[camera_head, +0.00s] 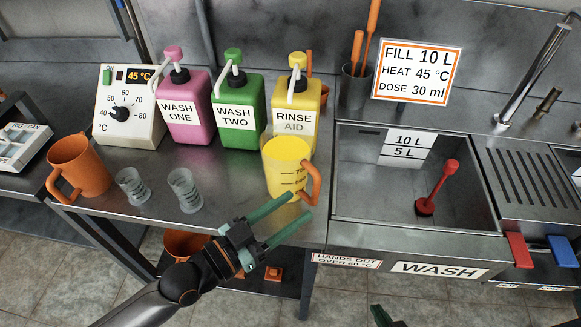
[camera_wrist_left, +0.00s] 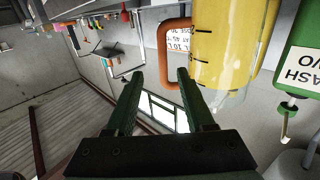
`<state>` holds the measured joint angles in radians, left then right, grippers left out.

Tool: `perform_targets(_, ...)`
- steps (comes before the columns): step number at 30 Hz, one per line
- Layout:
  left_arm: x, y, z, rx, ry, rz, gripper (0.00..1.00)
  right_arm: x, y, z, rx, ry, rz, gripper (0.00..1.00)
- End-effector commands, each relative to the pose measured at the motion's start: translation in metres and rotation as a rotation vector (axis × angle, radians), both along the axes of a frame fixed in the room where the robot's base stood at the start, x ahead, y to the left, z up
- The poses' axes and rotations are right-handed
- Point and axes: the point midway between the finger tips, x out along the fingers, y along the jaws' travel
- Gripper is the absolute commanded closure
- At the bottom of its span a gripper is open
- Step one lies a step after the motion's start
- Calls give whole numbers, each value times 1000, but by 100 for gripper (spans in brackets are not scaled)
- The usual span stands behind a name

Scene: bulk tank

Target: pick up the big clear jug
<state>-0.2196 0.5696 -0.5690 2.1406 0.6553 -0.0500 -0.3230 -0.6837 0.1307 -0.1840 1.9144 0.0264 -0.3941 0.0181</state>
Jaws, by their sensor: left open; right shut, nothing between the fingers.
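The big clear jug (camera_head: 285,172) stands upright near the front edge of the steel counter. It holds yellow liquid, has dark level marks and an orange handle (camera_head: 313,184) on its right. My left gripper (camera_head: 301,206) is open and empty, its green fingers pointing at the lower handle. In the left wrist view the jug (camera_wrist_left: 228,45) is at the upper right. Its handle (camera_wrist_left: 167,58) shows just beyond the gap between the open fingers (camera_wrist_left: 160,78); I cannot tell whether they touch it.
Yellow rinse-aid (camera_head: 297,95), green (camera_head: 240,95) and pink (camera_head: 187,110) pump bottles stand behind the jug. Two small clear cups (camera_head: 185,190) and an orange jug (camera_head: 78,167) are left. The wash sink (camera_head: 365,215) is right.

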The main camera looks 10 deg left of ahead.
Motion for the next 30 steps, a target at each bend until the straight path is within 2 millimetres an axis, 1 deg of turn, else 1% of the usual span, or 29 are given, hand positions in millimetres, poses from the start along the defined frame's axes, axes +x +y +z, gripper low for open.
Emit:
perform_targets(1, 6, -5, 1, -2, -1, 1, 46, 0, 0, 1, 0, 0, 0, 100)
perform_targets(8, 17, -15, 0, 1, 1, 0, 46, 0, 0, 3, 0, -1, 0, 100)
perform_targets(12, 34, -27, 3, -1, 0, 1, 46, 1, 0, 7, 0, -2, 1, 100)
perform_targets(16, 48, -39, 2, -1, 2, 0, 46, 2, 0, 9, 0, -3, 1, 100)
perform_targets(20, 53, -44, 1, 1, 3, 0, 46, 2, 0, 10, 0, -4, 0, 100)
perform_targets(26, 53, -45, 1, 2, 2, 0, 46, 2, 0, 10, 0, -4, 0, 100)
perform_targets(30, 53, -44, 0, 2, 2, 0, 61, 2, 0, 10, -1, -4, 1, 100)
